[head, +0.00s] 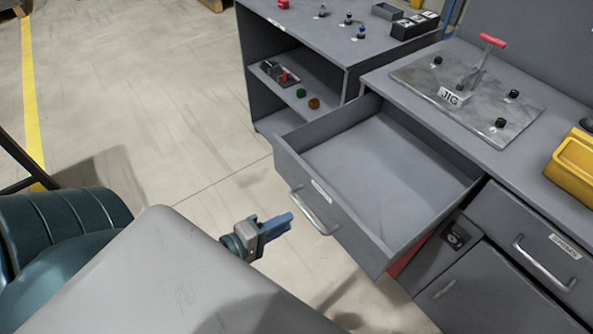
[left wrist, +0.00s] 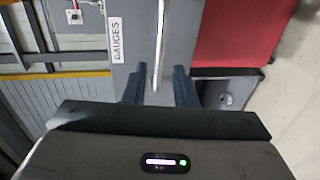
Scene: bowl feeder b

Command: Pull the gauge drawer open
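The gauge drawer (head: 345,208) stands well open and its inside looks empty. Its front carries a bar handle (head: 314,212) and a small label; in the left wrist view the label reads GAUGES (left wrist: 117,42). My left gripper (head: 290,221) is just in front of the drawer front, pointing at the handle, with a small gap to it. In the left wrist view the two blue fingers (left wrist: 159,86) are spread, and the handle (left wrist: 158,45) lines up with the gap between them, not gripped. My right gripper is not in view.
A SHIMS drawer (head: 535,250) is shut at the right. The bench top holds a JIG plate (head: 468,95) with a red-handled clamp and a yellow bin (head: 573,170). A shelf unit (head: 300,60) with small parts stands behind. The floor left of the drawer is clear.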

